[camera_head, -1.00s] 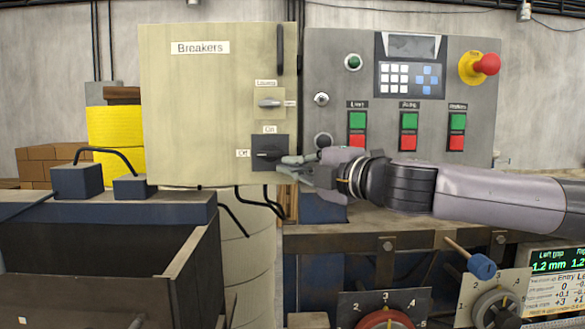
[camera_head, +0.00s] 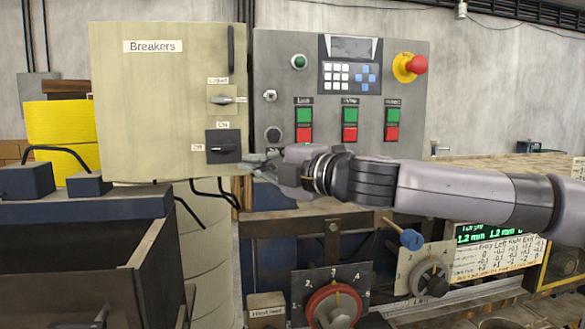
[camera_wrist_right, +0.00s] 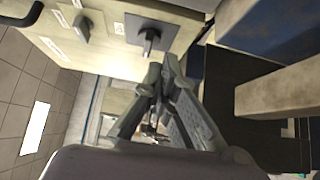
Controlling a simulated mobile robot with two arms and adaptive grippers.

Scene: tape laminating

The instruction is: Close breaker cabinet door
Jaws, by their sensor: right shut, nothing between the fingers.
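The beige breaker cabinet (camera_head: 150,95) stands at the left of the control panel in the head view. Its door looks shut, with the "Breakers" label facing me. A long dark handle (camera_head: 231,48) is at its upper right. A small lever switch (camera_head: 222,100) and a dark rotary switch (camera_head: 222,147) sit on its right side. My right gripper (camera_head: 250,162) is shut and empty at the cabinet's lower right edge, by the rotary switch. In the right wrist view my right gripper (camera_wrist_right: 157,75) points toward the rotary switch (camera_wrist_right: 149,38); contact is unclear. My left gripper is out of view.
The grey control panel (camera_head: 400,100) with green and red buttons is close to the right of the cabinet. A red emergency button (camera_head: 416,65) is at its top right. Black cables hang below the cabinet. A dark open bin (camera_head: 90,250) stands at lower left.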

